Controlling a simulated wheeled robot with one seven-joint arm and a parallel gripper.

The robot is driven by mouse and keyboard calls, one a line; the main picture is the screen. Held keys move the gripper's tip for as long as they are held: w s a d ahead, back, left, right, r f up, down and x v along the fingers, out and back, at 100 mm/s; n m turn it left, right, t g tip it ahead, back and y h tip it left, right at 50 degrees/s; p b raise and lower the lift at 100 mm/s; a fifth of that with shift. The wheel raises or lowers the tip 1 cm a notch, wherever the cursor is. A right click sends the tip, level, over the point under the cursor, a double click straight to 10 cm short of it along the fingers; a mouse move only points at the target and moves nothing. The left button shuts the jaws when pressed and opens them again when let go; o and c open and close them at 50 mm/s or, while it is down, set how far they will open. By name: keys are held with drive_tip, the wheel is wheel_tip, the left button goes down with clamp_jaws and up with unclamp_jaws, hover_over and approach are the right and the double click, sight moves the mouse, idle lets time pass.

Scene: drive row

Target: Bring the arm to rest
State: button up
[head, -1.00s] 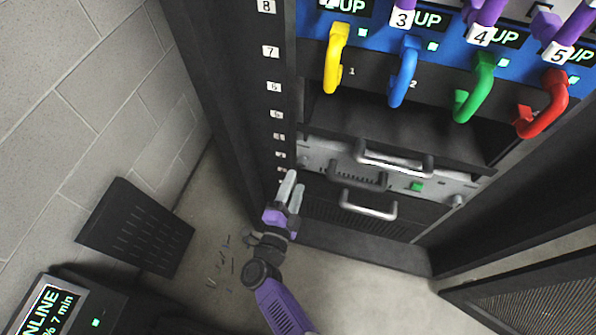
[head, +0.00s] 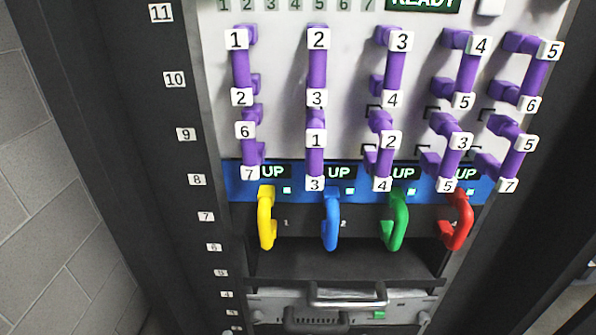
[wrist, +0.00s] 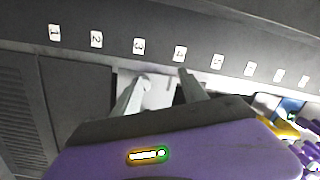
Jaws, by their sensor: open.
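My gripper (wrist: 160,92) shows in the wrist view with its two pale fingers apart and nothing between them. It is close to the rack's numbered post (wrist: 140,45), near the low numbers. My arm and gripper are outside the head view now. In the head view the rack holds yellow (head: 266,218), blue (head: 331,220), green (head: 396,222) and red (head: 459,220) handles hanging below a blue strip with lit "UP" labels.
Purple numbered jumpers (head: 317,60) fill the panel above the handles. A unit with a metal handle (head: 347,294) sits low in the rack. A dark door or panel (head: 560,180) stands at the right. A block wall (head: 50,210) is at the left.

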drive_tip(key=s+d+r+n+y+p, duration=0.1)
drive_tip(key=s+d+r+n+y, duration=0.15)
drive_tip(key=r+n+y, duration=0.5)
drive_tip(key=s+d+r+n+g+h+p, duration=0.1)
drive_tip(key=s+d+r+h+p, duration=0.2)
drive_tip(key=s+d+r, duration=0.4)
drive_tip(key=s+d+r+n+g+h+p, duration=0.1)
drive_tip(key=s+d+r+n+h+p, duration=0.1)
drive_tip(key=s+d+r, duration=0.6)
drive_tip(key=s+d+r+n+g+h+p, duration=0.1)
drive_tip(key=s+d+r+h+p, duration=0.3)
drive_tip(key=s+d, duration=1)
drive_tip(key=d+r+p, duration=0.1)
drive_tip(key=d+r, duration=0.2)
drive_tip(key=d, duration=0.1)
drive_tip(key=shift+s+r+n, duration=0.25)
drive_tip(key=shift+s+n, duration=0.05)
drive_tip(key=shift+n, duration=0.05)
drive_tip(key=shift+h, duration=0.25)
